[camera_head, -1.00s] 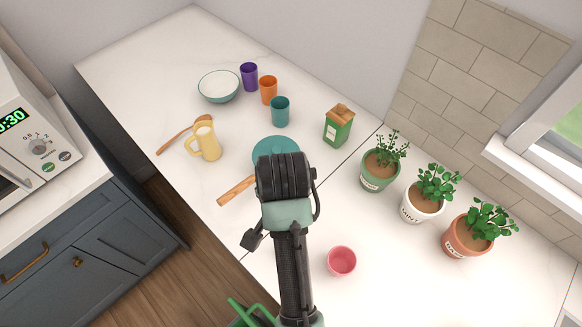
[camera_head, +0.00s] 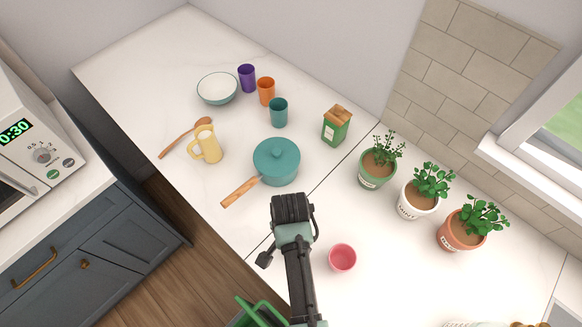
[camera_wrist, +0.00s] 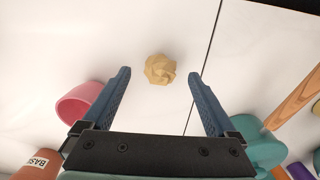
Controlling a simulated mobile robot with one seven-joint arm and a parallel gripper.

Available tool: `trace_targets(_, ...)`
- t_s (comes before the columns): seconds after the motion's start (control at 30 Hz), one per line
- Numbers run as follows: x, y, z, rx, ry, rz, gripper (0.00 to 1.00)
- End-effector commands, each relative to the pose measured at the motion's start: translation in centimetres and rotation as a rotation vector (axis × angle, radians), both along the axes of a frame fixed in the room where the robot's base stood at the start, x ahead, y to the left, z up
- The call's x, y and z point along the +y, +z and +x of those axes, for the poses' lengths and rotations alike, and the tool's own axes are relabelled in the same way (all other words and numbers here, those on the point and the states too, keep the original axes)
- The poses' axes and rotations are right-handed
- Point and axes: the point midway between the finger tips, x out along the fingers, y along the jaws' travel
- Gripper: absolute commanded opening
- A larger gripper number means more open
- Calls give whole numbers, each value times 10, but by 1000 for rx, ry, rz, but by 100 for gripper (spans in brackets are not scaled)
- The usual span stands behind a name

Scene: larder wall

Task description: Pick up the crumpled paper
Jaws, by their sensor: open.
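The crumpled paper (camera_wrist: 160,69) is a small tan ball on the white counter in the wrist view. It lies ahead of my gripper (camera_wrist: 160,75), roughly centred between the two blue fingers, which are spread apart and empty. I cannot tell the height of the fingers above it. In the head view my gripper is hidden under my arm, and the paper does not show there.
A pink cup (camera_head: 342,257) stands close beside my gripper; it also shows in the wrist view (camera_wrist: 82,103). A teal pot (camera_head: 277,160) with a wooden handle is on the other side. Potted herbs (camera_head: 418,192) line the wall.

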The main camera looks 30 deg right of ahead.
Motion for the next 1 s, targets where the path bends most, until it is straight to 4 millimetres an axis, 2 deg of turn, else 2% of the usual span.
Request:
trace_targets(0.2,0,-22,0,0,1,0,93)
trace_targets(0.5,0,-25,0,-2,2,-2,93)
trace_targets(0.9,0,-25,0,-1,2,-1,21)
trace_targets(0.97,0,-25,0,-1,2,-1,10)
trace_targets(1.0,0,-25,0,-1,1,-1,8)
